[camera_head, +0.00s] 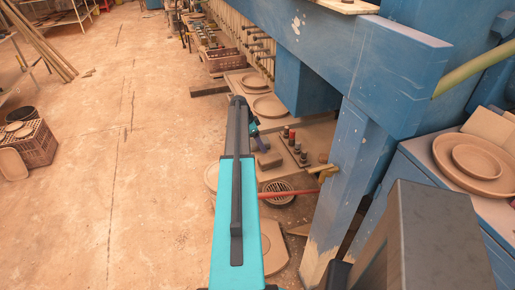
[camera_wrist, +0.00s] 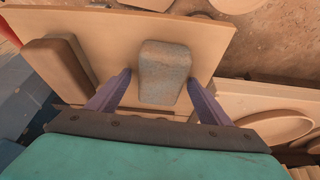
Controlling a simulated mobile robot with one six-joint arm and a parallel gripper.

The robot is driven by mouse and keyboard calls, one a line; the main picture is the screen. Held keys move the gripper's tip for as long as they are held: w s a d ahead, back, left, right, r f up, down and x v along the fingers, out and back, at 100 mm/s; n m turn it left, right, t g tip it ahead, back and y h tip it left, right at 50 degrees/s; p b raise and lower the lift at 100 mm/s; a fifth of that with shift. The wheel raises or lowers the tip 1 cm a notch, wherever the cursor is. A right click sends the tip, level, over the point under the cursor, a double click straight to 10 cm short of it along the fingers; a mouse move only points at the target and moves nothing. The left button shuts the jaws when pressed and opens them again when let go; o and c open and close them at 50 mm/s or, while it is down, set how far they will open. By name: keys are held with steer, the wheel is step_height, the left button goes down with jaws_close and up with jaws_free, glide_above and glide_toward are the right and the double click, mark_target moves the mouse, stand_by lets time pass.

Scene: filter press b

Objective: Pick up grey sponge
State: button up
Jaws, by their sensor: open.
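The grey sponge (camera_wrist: 165,72), a worn rounded block, lies on a tan board (camera_wrist: 118,30) in the wrist view. My gripper (camera_wrist: 160,78) is open, with one purple-grey finger on each side of the sponge. A gap shows between each finger and the sponge, and the jaws hold nothing. I cannot tell how far the fingertips are above the board. In the head view my teal arm reaches forward and largely hides the gripper; I cannot make out the sponge there for sure.
A brown block (camera_wrist: 60,75) lies left of the sponge, close to the left finger. A tan tray (camera_wrist: 275,120) with a round plate is on the right. In the head view, a blue press frame (camera_head: 345,170) stands right of my arm, and small red and dark knobs (camera_head: 292,140) stand nearby. Open floor (camera_head: 110,190) lies left.

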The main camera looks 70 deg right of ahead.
steer(key=shift+f, duration=0.15)
steer(key=c, duration=1.1)
steer(key=shift+r, duration=0.3)
step_height(320, 180, up, 10)
steer(key=b, duration=0.3)
steer(key=shift+f, duration=0.1)
